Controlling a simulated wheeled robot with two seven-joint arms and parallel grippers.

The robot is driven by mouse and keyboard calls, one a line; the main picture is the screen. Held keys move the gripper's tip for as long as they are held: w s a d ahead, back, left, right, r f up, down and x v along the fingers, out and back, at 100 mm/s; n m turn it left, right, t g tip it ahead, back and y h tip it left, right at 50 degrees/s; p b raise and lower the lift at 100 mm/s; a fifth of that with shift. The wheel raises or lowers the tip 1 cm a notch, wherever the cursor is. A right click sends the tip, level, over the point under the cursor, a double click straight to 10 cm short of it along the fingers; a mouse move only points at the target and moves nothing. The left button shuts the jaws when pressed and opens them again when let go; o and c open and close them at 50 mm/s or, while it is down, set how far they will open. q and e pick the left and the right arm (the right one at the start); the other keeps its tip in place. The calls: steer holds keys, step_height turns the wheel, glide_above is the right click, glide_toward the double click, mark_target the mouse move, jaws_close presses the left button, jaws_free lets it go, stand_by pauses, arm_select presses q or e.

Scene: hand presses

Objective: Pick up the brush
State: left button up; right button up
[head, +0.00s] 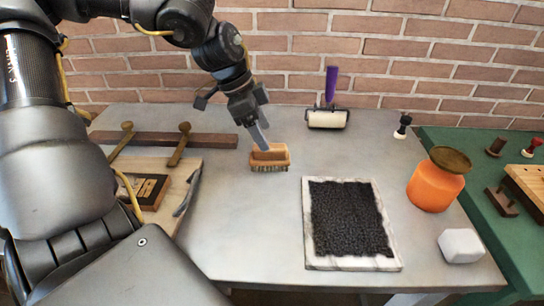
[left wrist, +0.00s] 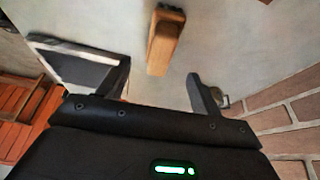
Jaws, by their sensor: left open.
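The brush (head: 275,158) has a tan wooden body and short dark bristles. It stands bristles down on the grey table, just left of the middle in the head view. My left gripper (head: 260,138) reaches down from above, its fingers at the brush's far side and partly in front of its top. In the left wrist view the brush (left wrist: 164,42) shows as a wooden block between and beyond the two spread fingers. The left gripper is open and empty; whether a finger touches the brush I cannot tell. My right gripper is not in view.
A white-rimmed tray of black material (head: 312,251) lies right of the brush. A purple-handled roller (head: 328,118) stands behind, near the brick wall. An orange jar (head: 434,188) and a white block (head: 460,245) are at right. A wooden board (head: 182,180) lies left.

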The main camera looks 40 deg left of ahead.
mark_target(273, 151)
arm_select(q)
steer(key=shift+x, duration=1)
steer(key=shift+d+f, duration=0.1)
steer(key=shift+f, duration=0.3)
steer(key=x, duration=0.3)
steer(key=shift+w+f, duration=0.15)
steer(key=shift+f, duration=0.25)
steer(key=shift+d+f, duration=0.1)
steer(key=shift+f, duration=0.15)
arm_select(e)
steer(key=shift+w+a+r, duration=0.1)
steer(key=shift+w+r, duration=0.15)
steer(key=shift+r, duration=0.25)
arm_select(q)
steer(key=c, duration=1.1)
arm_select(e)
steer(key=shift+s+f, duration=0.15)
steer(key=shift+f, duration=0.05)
arm_select(q)
steer(key=shift+w, duration=0.1)
